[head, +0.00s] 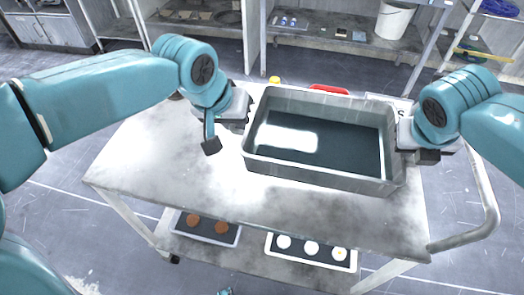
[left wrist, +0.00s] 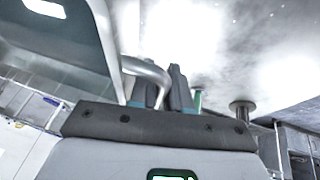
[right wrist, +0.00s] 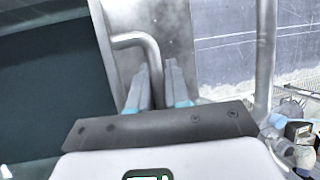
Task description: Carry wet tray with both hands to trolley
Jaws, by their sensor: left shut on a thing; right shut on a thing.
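The wet tray (head: 320,177) is a grey metal tub with dark liquid inside and a bright reflection on it. It appears level, over the pale, stained top of the trolley (head: 240,190); whether its base touches the top I cannot tell. My left gripper (head: 244,112) is at its left end, shut on the bent handle (left wrist: 150,70) there. My right gripper (head: 402,145) is at its right end, shut on the handle (right wrist: 135,40) there. In the head view the fingertips are mostly hidden by the wrists and the tray.
A yellow-capped item (head: 274,80) and a red item (head: 330,89) show behind the tray. The trolley's push rail (head: 487,205) curves out at right. Its lower shelf holds a tray of brown discs (head: 207,230) and one of white discs (head: 311,252). A white bucket (head: 394,20) stands behind.

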